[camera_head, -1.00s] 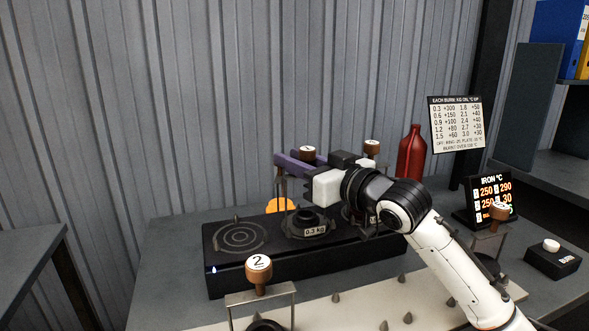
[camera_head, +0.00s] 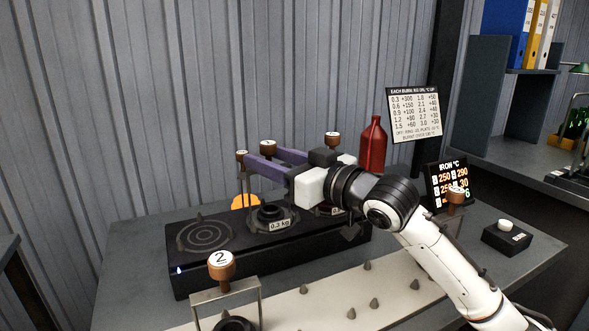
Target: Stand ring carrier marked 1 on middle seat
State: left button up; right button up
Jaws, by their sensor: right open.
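My right gripper (camera_head: 256,157) reaches in from the right with its two purple fingers spread, open over the black bench. A brown knob with a white top (camera_head: 267,148) stands by its fingers, and another brown knob (camera_head: 242,157) shows at the nearer fingertip; I cannot read their numerals. A third brown knob (camera_head: 333,140) rises behind the gripper. The black bench (camera_head: 225,268) has a bare left seat with concentric rings (camera_head: 208,235). Its middle seat holds a dark ring weight tagged 0.3 kg (camera_head: 270,215). The right seat is mostly hidden by my gripper.
A carrier with knob marked 2 (camera_head: 221,264) stands in front on the cream board with grey cones (camera_head: 300,312). Another carrier knob (camera_head: 455,197) stands at the right, by the iron display (camera_head: 440,170). A red bottle (camera_head: 373,145) and a button box (camera_head: 507,238) are there too.

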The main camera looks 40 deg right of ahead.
jog(key=s+d, duration=0.1)
jog(key=s, duration=0.6)
jog(key=shift+s+b, duration=0.4)
